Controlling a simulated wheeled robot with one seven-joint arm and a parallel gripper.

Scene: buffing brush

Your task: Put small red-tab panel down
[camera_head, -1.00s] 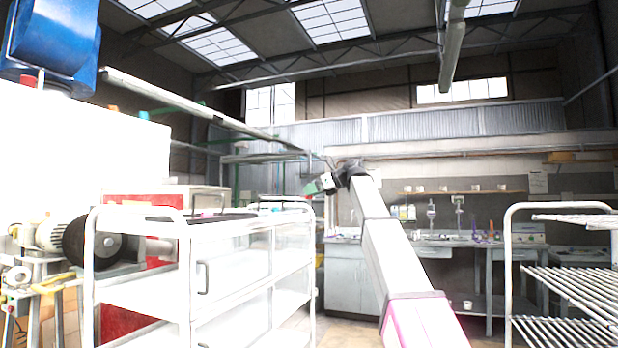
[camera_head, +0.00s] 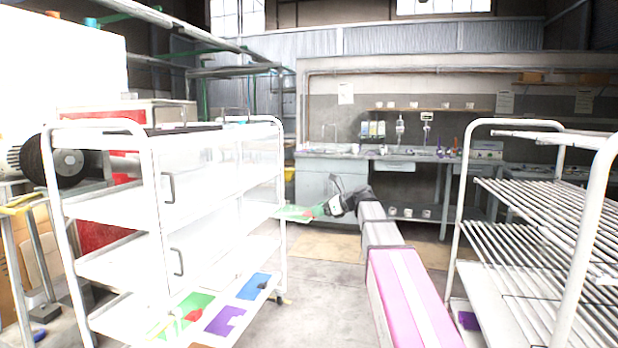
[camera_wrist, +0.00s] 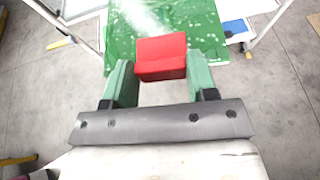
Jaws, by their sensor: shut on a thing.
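My gripper (camera_head: 320,210) is shut on the red tab (camera_wrist: 161,57) of a green panel (camera_wrist: 205,42). The green panel also shows in the head view (camera_head: 293,213), held out beyond the fingers, roughly flat, at the right edge of a white trolley (camera_head: 160,245). In the wrist view the green fingers (camera_wrist: 160,80) stand on either side of the red tab. The panel hides much of what lies below it. I cannot tell whether the panel touches the trolley.
The trolley's bottom shelf holds a purple panel (camera_head: 224,320), a blue panel (camera_head: 254,286) and another green panel (camera_head: 193,304) with a red part. A wire-shelf rack (camera_head: 545,240) stands at the right. The floor (camera_head: 318,285) between them is clear. A sink counter (camera_head: 335,185) stands behind.

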